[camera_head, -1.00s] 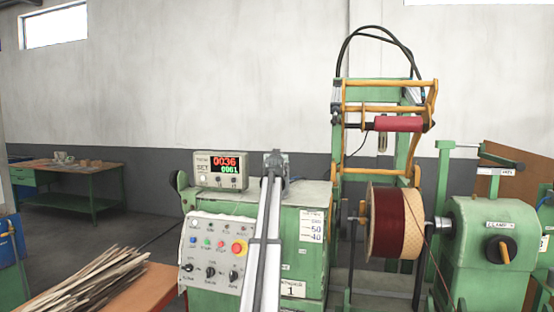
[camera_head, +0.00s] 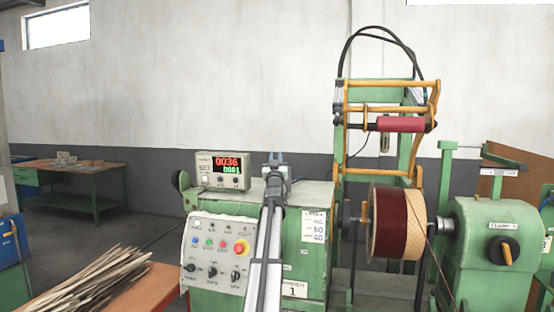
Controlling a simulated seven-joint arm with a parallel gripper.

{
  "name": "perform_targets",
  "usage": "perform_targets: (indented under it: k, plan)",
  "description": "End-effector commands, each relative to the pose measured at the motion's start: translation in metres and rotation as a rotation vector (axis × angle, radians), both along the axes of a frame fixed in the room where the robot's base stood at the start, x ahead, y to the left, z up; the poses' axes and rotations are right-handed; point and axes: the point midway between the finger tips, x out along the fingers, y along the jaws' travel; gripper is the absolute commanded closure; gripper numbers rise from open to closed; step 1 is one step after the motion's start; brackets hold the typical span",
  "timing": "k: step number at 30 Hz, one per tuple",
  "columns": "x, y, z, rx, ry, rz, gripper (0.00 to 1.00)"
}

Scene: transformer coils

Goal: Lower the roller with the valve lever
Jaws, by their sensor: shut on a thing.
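The red roller (camera_head: 400,124) lies level in a raised orange swing frame (camera_head: 433,105). It is above the coil (camera_head: 388,225), with a clear gap between them. The coil has dark red winding on its left part and a tan patterned band on its right. My gripper (camera_head: 276,160) is over the top of the green winder cabinet, left of the roller frame. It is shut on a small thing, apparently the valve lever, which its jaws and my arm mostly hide. I cannot make out the lever's position.
A counter display (camera_head: 223,171) and a button panel (camera_head: 216,253) are on the green cabinet (camera_head: 313,270), left of my arm. A green clamp unit (camera_head: 495,255) stands right of the coil. Wooden strips (camera_head: 95,280) lie on a bench at lower left.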

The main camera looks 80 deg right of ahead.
Motion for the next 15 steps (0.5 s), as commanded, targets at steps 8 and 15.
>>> perform_targets:
  k: [8,15]
  plan:
    - [0.0003,0.0091,-0.002,-0.093,0.0,0.0,1.0]
    - [0.0002,0.0112,-0.0019,-0.113,0.0,-0.001,1.0]
